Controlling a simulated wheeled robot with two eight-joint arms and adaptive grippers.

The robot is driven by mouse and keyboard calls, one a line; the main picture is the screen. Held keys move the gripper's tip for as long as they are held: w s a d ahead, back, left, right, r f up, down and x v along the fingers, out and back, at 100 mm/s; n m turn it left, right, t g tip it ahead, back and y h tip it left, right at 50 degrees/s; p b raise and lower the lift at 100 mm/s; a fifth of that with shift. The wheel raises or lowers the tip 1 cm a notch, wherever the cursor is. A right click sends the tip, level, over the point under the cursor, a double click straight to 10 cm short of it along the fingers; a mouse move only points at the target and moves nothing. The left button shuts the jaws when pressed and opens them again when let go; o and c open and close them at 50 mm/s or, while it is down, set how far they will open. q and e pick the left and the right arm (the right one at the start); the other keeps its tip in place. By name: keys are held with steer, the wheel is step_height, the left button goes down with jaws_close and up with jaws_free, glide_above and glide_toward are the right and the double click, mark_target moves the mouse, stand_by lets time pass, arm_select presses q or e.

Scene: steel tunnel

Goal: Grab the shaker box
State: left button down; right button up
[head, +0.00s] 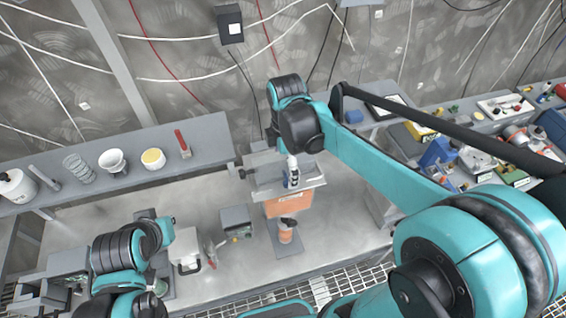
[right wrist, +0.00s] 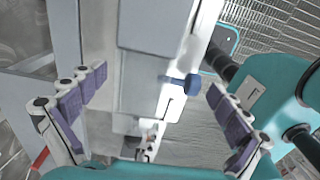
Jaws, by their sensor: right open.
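My right gripper (head: 292,176) reaches down over a grey bench-like unit (head: 268,188) in the middle of the head view. In the right wrist view it (right wrist: 160,120) is open, its purple-padded fingers wide apart. Between and beyond the fingers is a pale grey boxy body (right wrist: 150,75) with a blue knob (right wrist: 192,84). I cannot tell whether this is the shaker box, and no contact shows. A small grey box with a control panel (head: 236,221) stands lower left of the gripper, apart from it. My left arm is at the lower left; its fingers cannot be made out.
An orange box (head: 287,204) sits below the right gripper. A grey shelf (head: 205,150) on the left carries a white funnel (head: 113,160), a coil and a red-handled item. A crowded bench (head: 510,140) stands on the right. A white handled container (head: 187,264) is near my left arm.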

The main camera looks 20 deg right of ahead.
step_height(320, 180, down, 2)
steer(key=shift+s, duration=0.1)
steer(key=shift+c, duration=0.3)
